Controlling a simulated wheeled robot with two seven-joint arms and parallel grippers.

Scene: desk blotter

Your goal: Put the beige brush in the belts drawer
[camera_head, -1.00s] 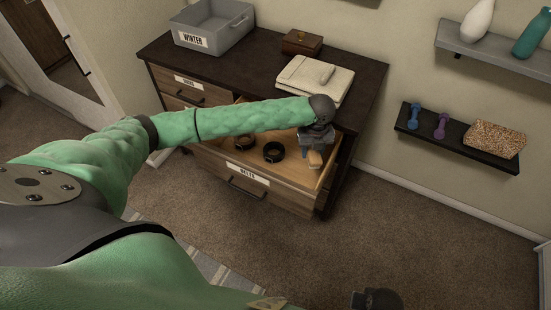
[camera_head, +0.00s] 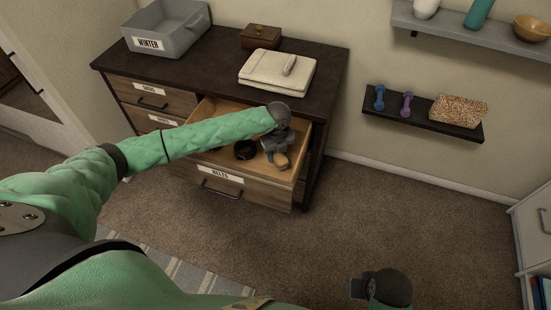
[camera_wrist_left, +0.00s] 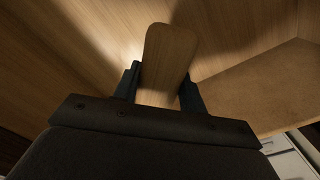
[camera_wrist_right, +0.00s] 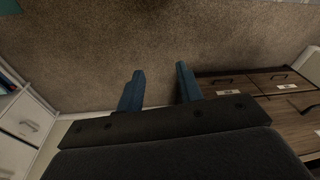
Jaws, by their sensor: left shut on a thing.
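The beige brush (camera_head: 281,161) is held in my left gripper (camera_head: 277,147), inside the outline of the open belts drawer (camera_head: 219,173), toward its right end. In the left wrist view the brush (camera_wrist_left: 166,58) shows as a flat wooden piece between the two fingers (camera_wrist_left: 160,88), with the drawer's wooden floor and walls around it. I cannot tell whether it touches the drawer floor. A dark coiled belt (camera_head: 245,150) lies in the drawer, left of my gripper. My right gripper (camera_wrist_right: 158,88) is open and empty over the carpet, far from the drawer.
The dresser top (camera_head: 218,72) bears a grey WINTER bin (camera_head: 168,44), a brown box (camera_head: 261,38) and a folded cream cloth (camera_head: 262,75). Closed drawers (camera_head: 150,97) are at the left. A wall shelf (camera_head: 425,119) is at the right.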

